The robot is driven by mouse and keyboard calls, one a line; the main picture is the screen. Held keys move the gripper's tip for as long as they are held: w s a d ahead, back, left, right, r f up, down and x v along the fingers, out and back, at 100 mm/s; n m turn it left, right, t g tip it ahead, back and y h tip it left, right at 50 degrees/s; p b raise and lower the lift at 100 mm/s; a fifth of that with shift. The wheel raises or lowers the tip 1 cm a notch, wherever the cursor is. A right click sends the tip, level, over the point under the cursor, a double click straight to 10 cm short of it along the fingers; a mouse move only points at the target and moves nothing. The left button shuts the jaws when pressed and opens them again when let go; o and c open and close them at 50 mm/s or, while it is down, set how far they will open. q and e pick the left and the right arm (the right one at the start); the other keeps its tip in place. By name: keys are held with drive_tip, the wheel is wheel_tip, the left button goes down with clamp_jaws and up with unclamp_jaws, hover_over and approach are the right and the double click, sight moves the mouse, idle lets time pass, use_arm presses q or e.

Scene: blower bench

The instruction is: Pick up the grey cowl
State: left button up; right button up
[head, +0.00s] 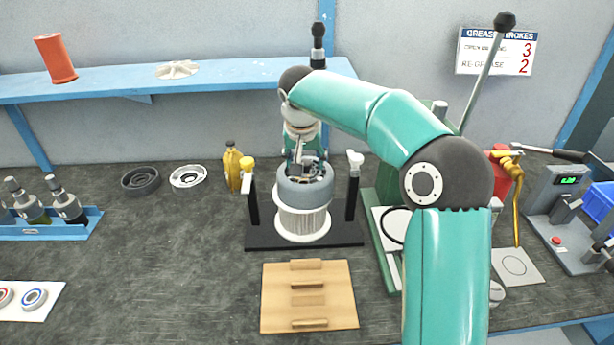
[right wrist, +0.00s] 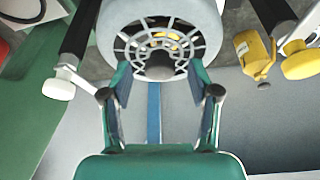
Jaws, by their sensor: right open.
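The grey cowl (head: 304,190) sits on top of a white ribbed motor body (head: 302,222), upright in a black fixture (head: 262,237) with two posts. In the right wrist view the cowl (right wrist: 203,18) shows its round grille with a dark hub. My right gripper (head: 305,166) is at the top of the cowl, partly hidden by its own arm. In the right wrist view the gripper (right wrist: 160,82) is open, its two fingers apart at either side of the cowl's near edge. I cannot tell whether they touch it. My left gripper is not in view.
White-handled (head: 355,160) and yellow-handled (head: 247,164) clamps top the fixture posts. A yellow bottle (head: 232,168) stands close at left. A wooden slotted board (head: 309,325) lies in front. A green press (head: 386,262) stands right. The bench at front left is mostly clear.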

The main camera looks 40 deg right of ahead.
drive_tip(key=shift+w+f, duration=0.1)
drive_tip(key=shift+f, duration=0.15)
clamp_jaws()
drive_tip(key=shift+r, duration=0.2)
idle(0.3)
